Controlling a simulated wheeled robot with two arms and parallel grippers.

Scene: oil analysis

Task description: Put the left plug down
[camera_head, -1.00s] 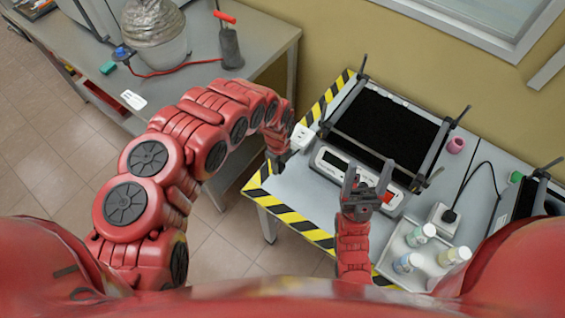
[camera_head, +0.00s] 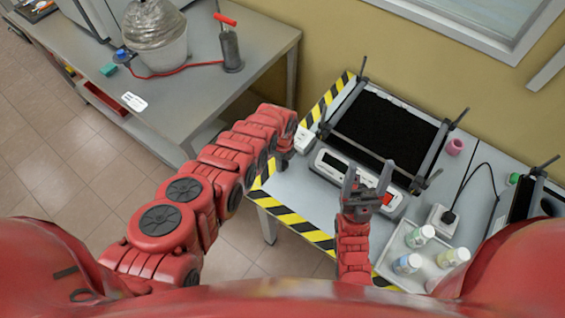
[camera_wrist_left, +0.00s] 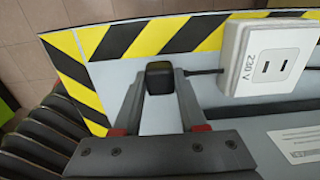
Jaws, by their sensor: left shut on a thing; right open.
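The left plug (camera_wrist_left: 160,82) is a small black block between the fingertips of my left gripper (camera_wrist_left: 158,90). A dark cable runs from it to the right, toward a white socket box (camera_wrist_left: 270,58) marked 230 V. The plug is apart from the box, over the striped table edge; I cannot tell whether it touches the table. In the head view my left gripper (camera_head: 284,162) is beside the white socket box (camera_head: 304,138), and the plug is too small to make out there. My right gripper (camera_head: 366,190) is open and empty in front of the grey instrument.
The grey instrument (camera_head: 356,170) with a black top and upright posts fills the table's middle. A second white socket (camera_head: 441,218) with a black plug stands at right, near a tray of bottles (camera_head: 392,268). Yellow-black tape (camera_head: 300,226) marks the table edge. Another bench (camera_head: 272,42) stands left.

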